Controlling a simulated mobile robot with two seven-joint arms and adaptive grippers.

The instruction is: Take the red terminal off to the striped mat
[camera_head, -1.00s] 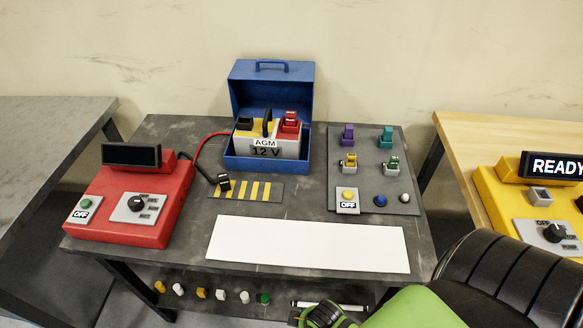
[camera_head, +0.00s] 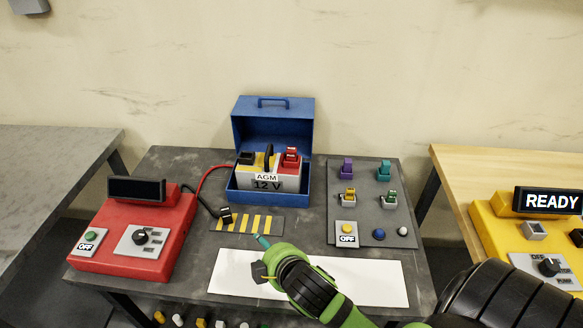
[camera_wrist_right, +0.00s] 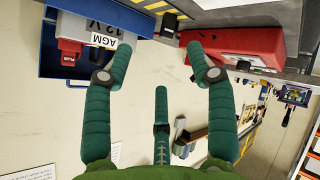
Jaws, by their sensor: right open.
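The red terminal (camera_head: 291,158) sits on the right end of the AGM 12 V battery (camera_head: 268,182), inside the open blue box (camera_head: 272,128). In the right wrist view, which is upside down, the red terminal (camera_wrist_right: 68,57) shows left of my fingers. The striped mat (camera_head: 252,224), yellow and dark, lies on the table in front of the box. A black clamp (camera_head: 226,215) on a cable rests at its left end. My right gripper (camera_head: 261,258) is open and empty above the white strip, in front of the mat. It also shows in the wrist view (camera_wrist_right: 160,62). My left gripper is out of view.
A red charger unit (camera_head: 140,240) stands at the table's left. A red cable (camera_head: 208,172) runs from it towards the battery. A grey panel (camera_head: 365,225) with coloured plugs and buttons lies right of the box. A white strip (camera_head: 385,285) lies in front.

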